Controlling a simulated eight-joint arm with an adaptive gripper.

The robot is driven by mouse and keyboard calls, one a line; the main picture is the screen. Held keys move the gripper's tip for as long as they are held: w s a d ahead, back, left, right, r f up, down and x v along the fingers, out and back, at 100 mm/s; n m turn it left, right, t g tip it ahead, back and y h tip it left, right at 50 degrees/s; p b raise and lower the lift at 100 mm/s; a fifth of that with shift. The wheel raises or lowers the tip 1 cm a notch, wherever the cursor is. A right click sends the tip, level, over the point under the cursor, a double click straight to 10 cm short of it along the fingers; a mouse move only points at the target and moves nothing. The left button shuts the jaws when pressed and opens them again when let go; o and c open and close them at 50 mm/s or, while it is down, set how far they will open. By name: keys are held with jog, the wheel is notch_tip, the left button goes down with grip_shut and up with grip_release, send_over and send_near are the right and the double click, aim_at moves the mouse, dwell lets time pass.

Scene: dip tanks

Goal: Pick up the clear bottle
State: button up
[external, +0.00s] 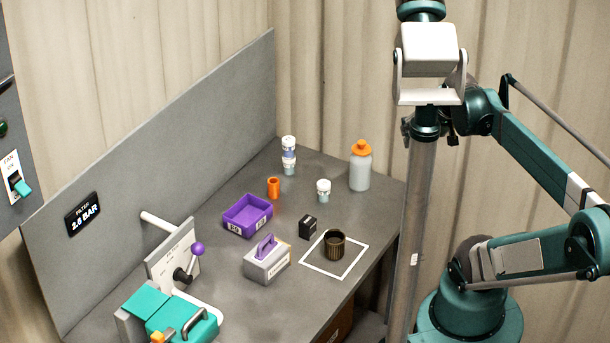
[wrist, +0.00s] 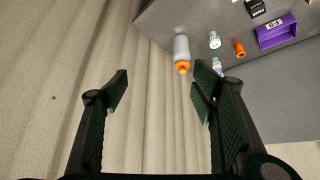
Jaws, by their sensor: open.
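The clear bottle (external: 360,172) is a greyish see-through bottle with an orange cap. It stands upright at the back right of the grey table in the external view. In the wrist view the bottle (wrist: 181,47) is at the top, beyond the fingertips and right of the middle of the gap. My gripper (wrist: 162,78) is open, with nothing between its fingers. I cannot make out the fingers in the external view.
Small white-capped vials (external: 323,190), an orange cup (external: 273,188) and a purple bin (external: 248,216) stand near the bottle. A dark ribbed cup (external: 334,244) stands in a white square outline. A grey panel (external: 150,185) edges the table's left side. A corrugated wall (external: 335,90) is behind.

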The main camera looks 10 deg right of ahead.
jog(key=m+g+h+p, duration=0.3)
jog(key=m+g+p, duration=0.1)
jog(key=m, duration=0.6)
send_over(359, 150)
notch_tip(359, 150, down, 22)
jog(key=shift+f, duration=0.2)
dwell(0.5)
jog(key=shift+x, duration=1.3)
jog(key=shift+d+x, duration=0.2)
jog(key=shift+x, duration=1.1)
jog(key=shift+d+x, duration=0.15)
jog(key=shift+x, duration=1.1)
